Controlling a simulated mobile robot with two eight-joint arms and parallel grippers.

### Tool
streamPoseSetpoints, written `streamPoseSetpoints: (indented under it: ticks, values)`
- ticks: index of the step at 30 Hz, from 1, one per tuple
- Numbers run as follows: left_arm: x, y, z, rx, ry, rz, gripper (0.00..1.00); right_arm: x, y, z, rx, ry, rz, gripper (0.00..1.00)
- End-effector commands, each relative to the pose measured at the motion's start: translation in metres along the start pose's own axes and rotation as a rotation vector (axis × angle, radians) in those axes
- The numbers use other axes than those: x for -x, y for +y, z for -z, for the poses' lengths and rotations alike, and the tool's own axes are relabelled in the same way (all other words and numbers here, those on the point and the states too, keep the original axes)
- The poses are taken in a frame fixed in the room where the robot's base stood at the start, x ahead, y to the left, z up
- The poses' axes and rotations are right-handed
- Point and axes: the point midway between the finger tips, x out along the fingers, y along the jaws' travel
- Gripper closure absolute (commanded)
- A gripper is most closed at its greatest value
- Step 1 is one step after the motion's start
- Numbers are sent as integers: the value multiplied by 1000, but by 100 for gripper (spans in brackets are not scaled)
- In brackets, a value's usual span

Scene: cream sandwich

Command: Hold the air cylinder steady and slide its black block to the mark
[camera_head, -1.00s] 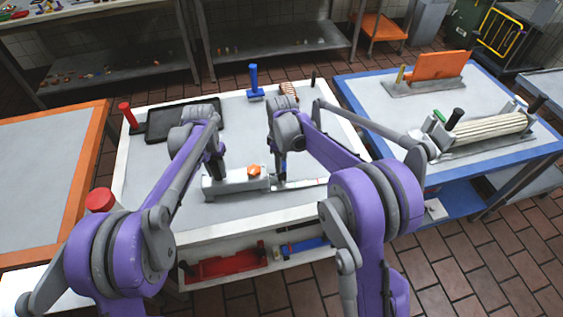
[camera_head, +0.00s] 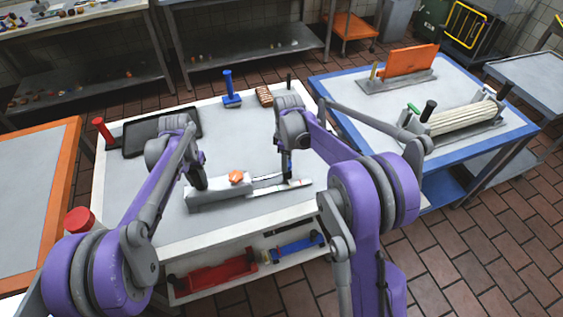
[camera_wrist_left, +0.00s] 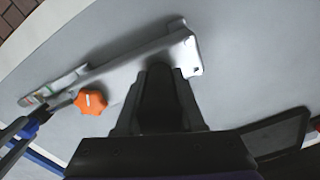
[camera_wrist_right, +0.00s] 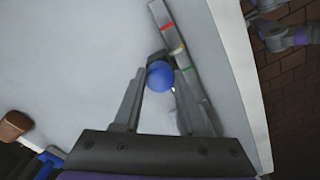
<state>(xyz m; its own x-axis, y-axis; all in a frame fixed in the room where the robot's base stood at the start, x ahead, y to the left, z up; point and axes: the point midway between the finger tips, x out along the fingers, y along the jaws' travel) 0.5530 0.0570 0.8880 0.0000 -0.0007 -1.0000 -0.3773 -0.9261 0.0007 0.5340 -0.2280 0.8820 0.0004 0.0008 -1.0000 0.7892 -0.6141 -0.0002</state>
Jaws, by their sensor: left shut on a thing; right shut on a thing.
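The air cylinder, a pale grey body (camera_head: 222,197) with an orange knob (camera_head: 236,177) and a long thin rail, lies on the white-edged table. My left gripper (camera_head: 200,184) is shut on the body near its left end; the body also shows in the left wrist view (camera_wrist_left: 140,62). My right gripper (camera_head: 286,178) is over the rail. The rail (camera_wrist_right: 160,14) there carries red, yellow (camera_wrist_right: 178,50) and green marks. The block is beside the yellow mark; exact alignment is unclear.
A black tray (camera_head: 128,142), a red post (camera_head: 103,131) and a blue handle (camera_head: 230,88) are at the table's back. A blue-edged table (camera_head: 345,127) with a ribbed roller stands right. Red and blue items (camera_head: 215,275) lie on the shelf below.

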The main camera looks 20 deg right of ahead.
Motion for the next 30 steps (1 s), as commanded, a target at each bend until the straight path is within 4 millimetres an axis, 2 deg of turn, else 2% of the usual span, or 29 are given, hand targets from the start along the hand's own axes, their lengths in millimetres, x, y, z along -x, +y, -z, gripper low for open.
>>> streamPoseSetpoints:
  ticks: [2,3,8,16,20,23,30]
  values:
    - [0,-1,0,1,-1,2,100,0,1,-1,-1,-2,-2,100]
    - [0,-1,-1,1,-1,2,100,0,1,-1,-1,-2,-2,57]
    - [0,-1,-1,1,-1,2,100,0,0,0,0,-2,-1,29]
    - [0,-1,0,1,-1,3,100,0,0,0,0,-1,0,28]
    - [0,-1,0,1,-1,3,100,7,0,0,0,-1,0,28]
    - [0,-1,0,1,-1,3,100,22,0,0,0,-1,0,28]
    - [0,-1,0,1,-1,3,100,73,0,0,0,-1,0,28]
